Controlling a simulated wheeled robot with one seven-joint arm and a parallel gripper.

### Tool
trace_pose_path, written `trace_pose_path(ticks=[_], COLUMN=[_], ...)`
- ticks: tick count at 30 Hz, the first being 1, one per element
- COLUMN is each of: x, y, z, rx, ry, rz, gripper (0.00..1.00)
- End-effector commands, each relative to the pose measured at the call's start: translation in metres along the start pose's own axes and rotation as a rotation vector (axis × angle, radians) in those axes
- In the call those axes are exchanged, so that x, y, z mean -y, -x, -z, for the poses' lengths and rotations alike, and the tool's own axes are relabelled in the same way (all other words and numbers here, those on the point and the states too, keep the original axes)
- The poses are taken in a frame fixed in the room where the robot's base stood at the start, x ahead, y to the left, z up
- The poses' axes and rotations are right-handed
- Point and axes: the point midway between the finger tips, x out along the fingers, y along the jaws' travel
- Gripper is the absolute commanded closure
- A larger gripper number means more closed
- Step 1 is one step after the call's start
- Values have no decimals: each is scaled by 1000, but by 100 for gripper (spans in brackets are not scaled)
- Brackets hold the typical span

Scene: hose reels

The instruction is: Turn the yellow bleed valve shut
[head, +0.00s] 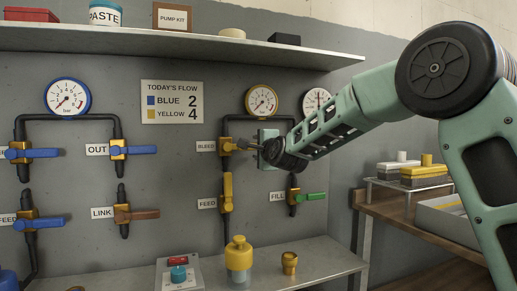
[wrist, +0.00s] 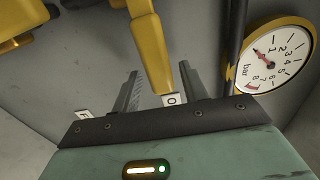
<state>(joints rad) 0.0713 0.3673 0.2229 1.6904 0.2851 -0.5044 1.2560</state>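The bleed valve (head: 227,146) is on the dark pipe beside the BLEED label (head: 206,146). Its yellow handle reaches right toward my gripper, its far end partly hidden. My gripper (head: 260,146) is just right of this valve, close to the panel. In the wrist view my gripper (wrist: 161,82) has its two dark fingers spread apart. I cannot tell whether either finger touches yellow metal.
The yellow feed valve (head: 227,195) is just below, and the green-handled fill valve (head: 308,197) is lower right. A yellow-rimmed gauge (head: 261,100) is above; it also shows in the wrist view (wrist: 277,55). A yellow bottle (head: 239,254) stands on the lower ledge. A shelf (head: 160,43) runs overhead.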

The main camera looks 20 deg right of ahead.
Motion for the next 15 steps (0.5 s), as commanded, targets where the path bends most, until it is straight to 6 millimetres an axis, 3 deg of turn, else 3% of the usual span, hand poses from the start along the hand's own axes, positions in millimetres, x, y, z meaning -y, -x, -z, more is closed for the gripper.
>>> trace_pose_path(ticks=[7,15], x=[1,1], y=[18,78], z=[0,0], rx=[0,0], ry=[1,2], rz=[2,2], gripper=[56,56])
